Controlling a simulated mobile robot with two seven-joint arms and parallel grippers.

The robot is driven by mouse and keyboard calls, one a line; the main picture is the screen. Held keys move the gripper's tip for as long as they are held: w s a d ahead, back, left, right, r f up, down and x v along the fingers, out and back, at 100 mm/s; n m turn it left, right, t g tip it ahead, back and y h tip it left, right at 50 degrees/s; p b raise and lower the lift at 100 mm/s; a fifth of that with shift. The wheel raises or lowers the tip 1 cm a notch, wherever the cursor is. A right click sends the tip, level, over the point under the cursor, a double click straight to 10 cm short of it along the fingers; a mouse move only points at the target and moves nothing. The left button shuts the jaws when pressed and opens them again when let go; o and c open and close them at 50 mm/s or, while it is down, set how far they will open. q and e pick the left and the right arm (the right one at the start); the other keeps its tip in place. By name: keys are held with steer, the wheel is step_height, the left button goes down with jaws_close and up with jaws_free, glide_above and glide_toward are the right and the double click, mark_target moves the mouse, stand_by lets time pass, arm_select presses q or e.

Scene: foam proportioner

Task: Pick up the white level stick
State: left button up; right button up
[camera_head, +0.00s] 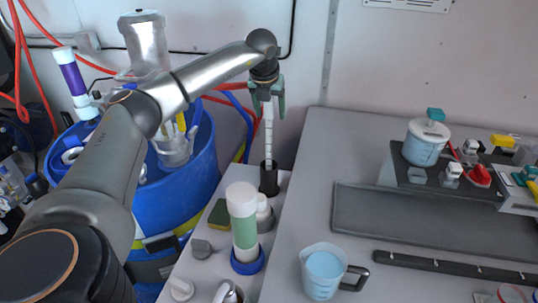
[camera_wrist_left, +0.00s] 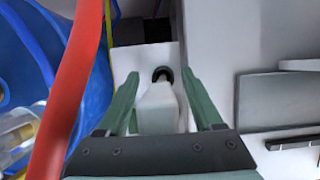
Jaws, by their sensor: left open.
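The white level stick (camera_head: 268,142) stands upright in a black holder (camera_head: 268,180) on the narrow light ledge, with dark marks along its length. My left gripper (camera_head: 267,110) points down over its upper end, with its green fingers open on either side of it. In the left wrist view, the pale top of the stick (camera_wrist_left: 158,108) lies between the two open fingers (camera_wrist_left: 160,76). The black holder's ring (camera_wrist_left: 162,73) shows beyond it. The stick's lower end is hidden in the holder. My right gripper is not in view.
A white and green bottle (camera_head: 243,225) with a blue base stands in front of the holder, by a green sponge (camera_head: 219,214). A blue barrel (camera_head: 195,185) is at the left. A jug of blue liquid (camera_head: 323,271) stands on the grey table (camera_head: 310,190). Red hoses (camera_wrist_left: 75,95) hang close by.

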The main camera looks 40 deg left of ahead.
arm_select(q)
jaws_close()
stand_by(0.4)
stand_by(0.9)
